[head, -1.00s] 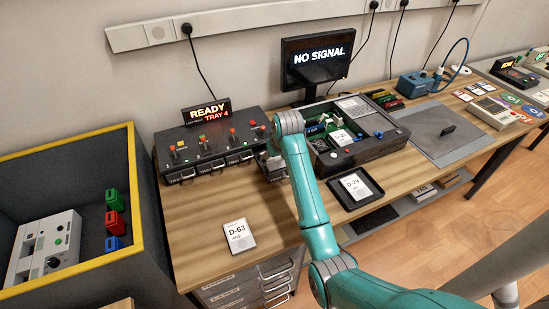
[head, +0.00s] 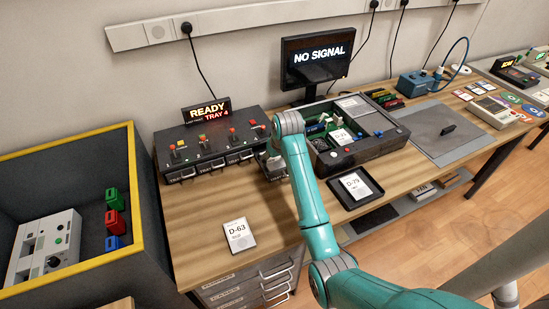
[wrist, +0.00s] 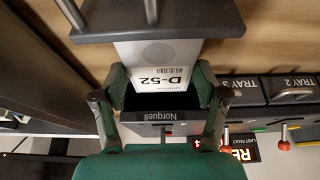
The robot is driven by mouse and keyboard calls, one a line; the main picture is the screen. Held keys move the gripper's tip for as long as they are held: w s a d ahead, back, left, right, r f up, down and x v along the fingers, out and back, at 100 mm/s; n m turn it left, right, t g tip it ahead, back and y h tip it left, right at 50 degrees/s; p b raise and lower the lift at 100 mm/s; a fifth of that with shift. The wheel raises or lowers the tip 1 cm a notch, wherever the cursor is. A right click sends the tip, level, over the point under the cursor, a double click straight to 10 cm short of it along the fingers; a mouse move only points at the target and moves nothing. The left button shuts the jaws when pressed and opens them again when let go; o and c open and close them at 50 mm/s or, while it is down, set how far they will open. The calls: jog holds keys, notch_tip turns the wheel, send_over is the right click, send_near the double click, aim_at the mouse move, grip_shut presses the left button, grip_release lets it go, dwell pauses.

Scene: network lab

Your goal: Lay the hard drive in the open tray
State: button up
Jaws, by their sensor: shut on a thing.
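The hard drive, labelled D-52 (wrist: 170,60), shows in the wrist view with its white label upside down. My gripper (wrist: 162,98) is shut on it, one finger at each side. The open tray (wrist: 150,29) shows its grey front and handle just beyond the drive. In the head view the open tray (head: 276,177) sticks out at the right end of the tray unit (head: 212,148), whose sign reads READY, TRAY 4. The arm hides the gripper and drive there. I cannot tell whether the drive touches the tray floor.
An open device case (head: 352,150) stands right of the arm. A drive labelled D-79 (head: 355,185) lies in a black holder, and another labelled D-63 (head: 239,236) on the table (head: 195,215). A yellow-rimmed bin (head: 136,190) is at left. The table's front left is mostly clear.

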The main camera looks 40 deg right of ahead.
jog(key=shift+f, duration=0.4)
dwell(0.4)
jog(key=o, duration=1.4)
jog(key=shift+c, duration=0.2)
jog(key=shift+r, duration=4)
